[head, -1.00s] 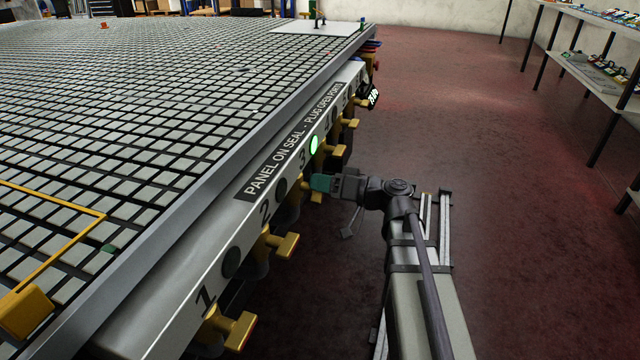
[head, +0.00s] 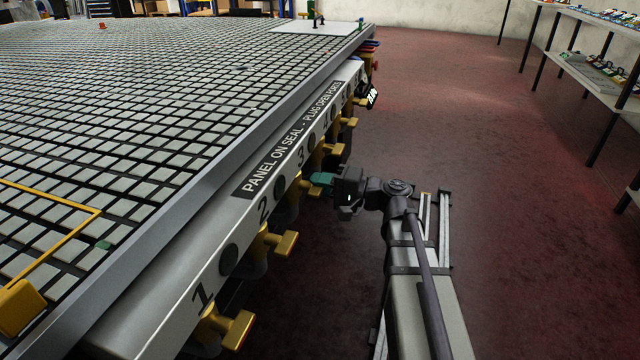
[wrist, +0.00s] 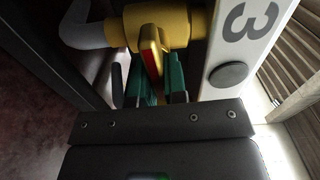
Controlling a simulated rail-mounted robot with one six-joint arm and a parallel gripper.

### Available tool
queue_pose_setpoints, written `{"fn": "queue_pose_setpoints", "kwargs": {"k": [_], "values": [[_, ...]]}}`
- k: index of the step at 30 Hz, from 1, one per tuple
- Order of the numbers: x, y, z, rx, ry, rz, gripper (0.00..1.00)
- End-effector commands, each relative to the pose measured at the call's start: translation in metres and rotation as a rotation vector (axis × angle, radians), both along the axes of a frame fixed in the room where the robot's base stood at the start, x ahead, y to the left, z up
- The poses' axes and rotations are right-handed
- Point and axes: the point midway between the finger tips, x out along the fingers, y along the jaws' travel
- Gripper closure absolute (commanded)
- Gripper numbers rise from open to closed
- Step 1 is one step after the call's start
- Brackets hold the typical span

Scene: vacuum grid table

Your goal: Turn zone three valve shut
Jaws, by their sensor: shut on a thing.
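The zone three valve is a yellow body (wrist: 178,24) with a flat yellow handle (wrist: 152,50) that has a red edge, in the wrist view. It sits beside the white rail marked 3 (wrist: 247,20). My gripper (wrist: 159,78) has green fingertips, one on each side of the handle, shut on it. In the head view my gripper (head: 321,181) is at the table's side below the 3, largely hiding the valve; a bit of yellow (head: 302,188) shows. The round lamp by the 3 (head: 312,143) is dark, also in the wrist view (wrist: 229,75).
Valves one (head: 232,328) and two (head: 280,243) stick out nearer along the table's rail (head: 165,290), and more valves (head: 348,122) stand farther along. A pale pipe (wrist: 80,30) joins the valve. The red floor (head: 480,180) to the right is clear up to the shelves (head: 590,75).

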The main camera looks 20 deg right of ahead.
Motion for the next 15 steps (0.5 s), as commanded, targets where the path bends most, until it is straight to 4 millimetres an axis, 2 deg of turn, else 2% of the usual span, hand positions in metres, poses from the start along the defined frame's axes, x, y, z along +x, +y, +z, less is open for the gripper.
{"fn": "queue_pose_setpoints", "kwargs": {"k": [15], "values": [[-0.0005,0.0001,-0.0015,0.042,0.065,0.001,1.00]]}}
